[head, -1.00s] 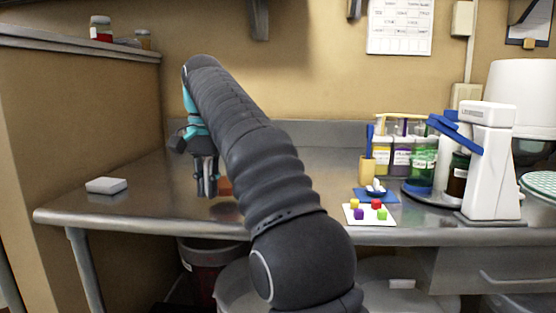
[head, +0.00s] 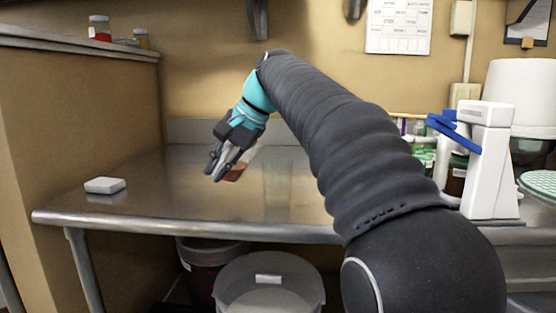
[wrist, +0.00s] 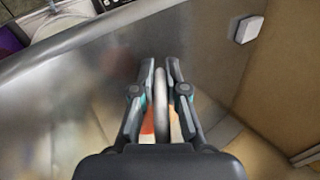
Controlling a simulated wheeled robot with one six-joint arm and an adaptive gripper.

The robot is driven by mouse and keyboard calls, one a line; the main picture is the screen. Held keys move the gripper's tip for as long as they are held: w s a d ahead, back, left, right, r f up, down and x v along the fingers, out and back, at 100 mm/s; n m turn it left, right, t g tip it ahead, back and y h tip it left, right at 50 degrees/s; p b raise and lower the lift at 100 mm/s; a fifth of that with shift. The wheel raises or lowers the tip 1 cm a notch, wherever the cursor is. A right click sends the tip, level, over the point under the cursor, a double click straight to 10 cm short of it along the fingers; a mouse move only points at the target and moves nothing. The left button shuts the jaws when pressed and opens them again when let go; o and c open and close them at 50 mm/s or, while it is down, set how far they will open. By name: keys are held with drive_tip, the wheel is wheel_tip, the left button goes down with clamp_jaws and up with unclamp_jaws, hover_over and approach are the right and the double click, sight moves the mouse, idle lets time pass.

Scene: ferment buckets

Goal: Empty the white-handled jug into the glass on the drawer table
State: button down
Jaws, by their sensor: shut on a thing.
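My gripper (head: 214,168) is shut on the pale handle (wrist: 187,90) of the jug, which shows between the fingers in the wrist view. The jug (head: 237,173) hangs in the air above the steel table, partly hidden behind my fingers and leaning in the head view. Reddish-brown contents show in its lower part, and an orange patch shows beside the handle in the wrist view. I cannot make out the glass in either view; my arm covers much of the right side.
A small white block (head: 105,186) lies at the left of the steel table (head: 160,215), whose middle is clear. A white device with blue parts (head: 488,165) stands at the right. A pale bucket (head: 268,285) and a dark bin (head: 205,265) stand below.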

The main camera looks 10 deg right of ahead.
sight(228, 148)
drive_tip(key=shift+s+d+r+t+y, duration=0.1)
drive_tip(key=shift+d+r+t+y, duration=0.1)
drive_tip(key=shift+r+y, duration=0.15)
drive_tip(key=shift+s+d+r+t+y, duration=0.15)
drive_tip(key=shift+r+y, duration=0.1)
drive_tip(key=shift+r, duration=0.2)
wheel_tip(228, 148, up, 2)
drive_tip(key=t+y, duration=0.1)
drive_tip(key=y, duration=0.1)
drive_tip(key=shift+y, duration=0.4)
drive_tip(key=shift+f+t+y+b, duration=0.35)
drive_tip(key=shift+f+y+b, duration=0.05)
drive_tip(key=shift+y+b, duration=0.3)
drive_tip(key=shift+b, duration=0.3)
drive_tip(key=shift+r, duration=0.3)
drive_tip(key=shift+y, duration=0.3)
drive_tip(key=shift+d+r+t+y+b, duration=0.2)
drive_tip(key=shift+r+t+y+b, duration=0.25)
drive_tip(key=shift+b, duration=0.7)
drive_tip(key=shift+s+d+r+t+y+b, duration=0.15)
drive_tip(key=shift+d+r+t+y+b, duration=0.15)
drive_tip(key=shift+y+b, duration=0.2)
